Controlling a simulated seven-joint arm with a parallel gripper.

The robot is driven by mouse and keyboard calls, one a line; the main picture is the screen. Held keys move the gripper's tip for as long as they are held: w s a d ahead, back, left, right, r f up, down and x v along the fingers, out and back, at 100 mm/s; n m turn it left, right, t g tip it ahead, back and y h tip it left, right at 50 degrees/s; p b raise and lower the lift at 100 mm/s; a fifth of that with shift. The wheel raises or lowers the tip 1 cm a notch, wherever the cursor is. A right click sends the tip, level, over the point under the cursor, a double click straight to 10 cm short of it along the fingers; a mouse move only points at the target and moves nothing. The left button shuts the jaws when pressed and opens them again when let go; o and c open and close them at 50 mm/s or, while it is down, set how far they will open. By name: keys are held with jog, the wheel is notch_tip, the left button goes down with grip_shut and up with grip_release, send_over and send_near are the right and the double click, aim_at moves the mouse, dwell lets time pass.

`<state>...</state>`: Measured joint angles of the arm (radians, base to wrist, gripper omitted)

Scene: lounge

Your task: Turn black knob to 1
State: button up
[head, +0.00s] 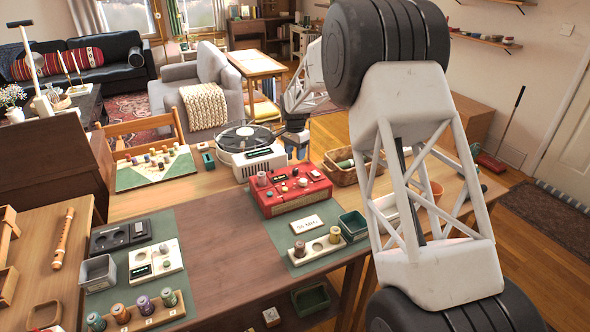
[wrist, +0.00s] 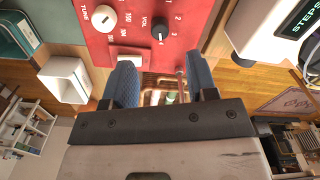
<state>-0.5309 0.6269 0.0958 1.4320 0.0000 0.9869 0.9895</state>
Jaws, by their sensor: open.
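The black knob (wrist: 163,29) sits on the red panel of a device (wrist: 205,14), beside the printed word VOL and a curved row of numbers. A pale mark shows near its lower edge in the wrist view; I cannot tell exactly which number it points to. The same red device (head: 310,195) stands on the table in the head view, where its knobs are too small to tell apart. My gripper (wrist: 162,78) is open and empty, its blue fingers apart just below the black knob in the picture and not around it. In the head view, my gripper (head: 297,152) is behind the red device.
A pale TUNE knob (wrist: 101,17) and a light switch (wrist: 129,63) are close to the black knob. Several small items fill the mats in front.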

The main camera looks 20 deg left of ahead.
aim_at(295, 169)
jog(key=shift+f, duration=0.1)
jog(key=shift+f, duration=3.8)
jog(key=c, duration=0.9)
